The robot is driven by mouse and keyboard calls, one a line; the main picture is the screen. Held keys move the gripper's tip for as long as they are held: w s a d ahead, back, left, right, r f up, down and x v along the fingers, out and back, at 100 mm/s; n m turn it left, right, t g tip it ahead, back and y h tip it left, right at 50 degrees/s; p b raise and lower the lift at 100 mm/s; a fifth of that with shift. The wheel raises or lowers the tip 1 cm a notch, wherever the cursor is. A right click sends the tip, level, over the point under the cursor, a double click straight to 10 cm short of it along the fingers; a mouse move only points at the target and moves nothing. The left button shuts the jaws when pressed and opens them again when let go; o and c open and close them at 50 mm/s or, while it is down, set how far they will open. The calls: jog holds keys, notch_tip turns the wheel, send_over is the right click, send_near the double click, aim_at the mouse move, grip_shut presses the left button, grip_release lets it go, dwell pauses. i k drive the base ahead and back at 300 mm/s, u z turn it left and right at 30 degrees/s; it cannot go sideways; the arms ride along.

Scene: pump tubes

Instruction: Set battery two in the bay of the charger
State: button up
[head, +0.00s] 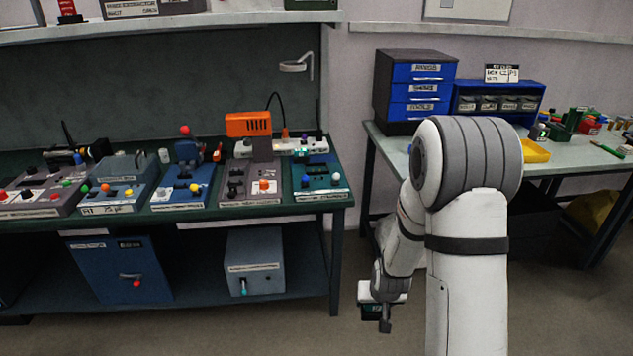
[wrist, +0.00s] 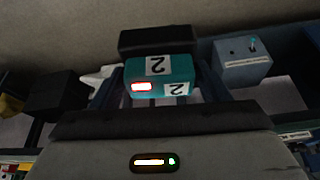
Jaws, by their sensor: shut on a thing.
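My gripper (head: 384,312) hangs low in front of the bench, right of the bench's near corner and well apart from it. In the wrist view my gripper (wrist: 160,62) is shut on battery two (wrist: 188,68), a teal block with white "2" labels and a lit red patch. The battery shows only as a small dark teal piece (head: 371,309) in the head view. Several control units stand on the left bench, including a teal one (head: 320,181) at its right end. I cannot tell which is the charger, and no empty bay shows clearly.
The left bench (head: 265,207) is crowded, with an orange device (head: 248,124) standing tall. A lower shelf holds a blue cabinet (head: 118,270) and a grey box (head: 254,263). A right table (head: 395,150) carries blue drawers (head: 414,86). Floor between them is open.

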aim_at(316, 170)
jog(key=u, duration=0.3)
jog(key=i, duration=0.85)
